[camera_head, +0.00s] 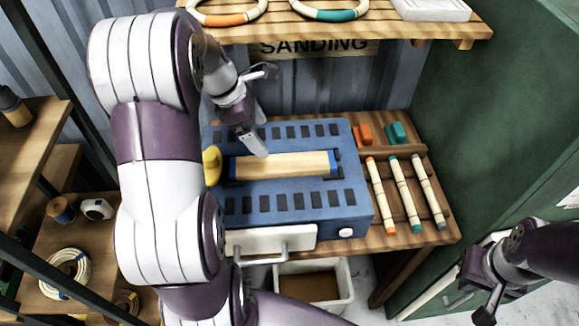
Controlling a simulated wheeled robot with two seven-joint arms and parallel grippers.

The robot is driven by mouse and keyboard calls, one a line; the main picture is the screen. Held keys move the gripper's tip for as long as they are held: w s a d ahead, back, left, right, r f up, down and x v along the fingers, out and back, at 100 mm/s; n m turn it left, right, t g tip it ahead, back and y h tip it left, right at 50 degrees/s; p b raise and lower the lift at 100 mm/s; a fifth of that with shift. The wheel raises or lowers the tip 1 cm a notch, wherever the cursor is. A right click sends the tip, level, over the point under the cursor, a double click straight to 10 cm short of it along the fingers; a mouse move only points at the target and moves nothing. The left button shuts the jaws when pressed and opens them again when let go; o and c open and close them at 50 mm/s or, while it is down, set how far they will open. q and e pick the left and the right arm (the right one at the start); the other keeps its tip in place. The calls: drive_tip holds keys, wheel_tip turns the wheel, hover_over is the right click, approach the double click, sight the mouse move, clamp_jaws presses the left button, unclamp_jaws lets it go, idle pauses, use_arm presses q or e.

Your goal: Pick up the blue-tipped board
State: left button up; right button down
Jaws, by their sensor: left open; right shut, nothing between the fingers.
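The blue-tipped board (290,165) is a pale wooden piece with blue ends. It lies lengthwise across the top of the blue slotted machine (345,205). My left gripper (255,143) points down above the board's left part, at its far edge. It is open, and I cannot tell whether a finger touches the board. My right gripper (475,304) is shut and empty at the lower right, well away from the machine.
Several pale rods with coloured ends (404,195) lie right of the machine, with orange (365,134) and teal blocks (398,132) behind. A yellow knob (211,165) stands at the machine's left. A white bin (346,286) is below. A shelf (390,25) with rings overhangs behind.

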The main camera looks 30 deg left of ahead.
use_arm(q)
drive_tip(key=b, duration=0.2)
approach(282, 163)
drive_tip(key=shift+w+f, duration=0.1)
drive_tip(key=shift+f, duration=0.9)
drive_tip(key=shift+w+d+f+p, duration=0.35)
drive_tip(key=shift+w+d+f, duration=0.1)
drive_tip(key=shift+d+f, duration=0.25)
drive_tip(key=x, duration=0.4)
drive_tip(key=shift+s+a+f, duration=0.1)
drive_tip(key=shift+s+f, duration=0.05)
drive_tip(key=shift+f, duration=0.3)
drive_tip(key=shift+w, duration=0.2)
use_arm(e)
wheel_tip(282, 163, down, 3)
drive_tip(key=shift+w+r, duration=0.1)
drive_tip(key=shift+r, duration=0.05)
use_arm(q)
drive_tip(key=c, duration=1.3)
